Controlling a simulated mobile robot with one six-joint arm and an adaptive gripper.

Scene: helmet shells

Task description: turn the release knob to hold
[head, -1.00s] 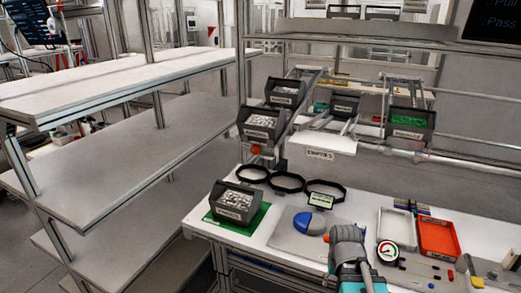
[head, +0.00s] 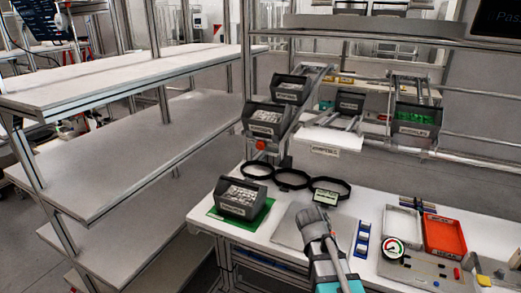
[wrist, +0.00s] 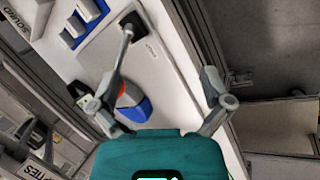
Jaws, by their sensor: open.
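A round white dial (head: 392,248) with red and green sectors and a dark pointer stands on the right of the bench in the head view. I cannot tell whether it is the release knob; no label is readable. My gripper (head: 314,217) is over the grey plate (head: 287,230), left of the dial and apart from it. In the wrist view my gripper (wrist: 163,88) has its fingers spread. A blue and grey shell (wrist: 137,107) with a small red part lies below, between the fingers. In the head view my arm hides this shell.
A blue rack (head: 362,240) with white pieces stands right of my gripper. A white tray (head: 402,223) and a red tray (head: 444,235) lie beyond the dial. Dark rings (head: 292,178) and a grey bin (head: 239,203) are at left. Small parts lie around the dial.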

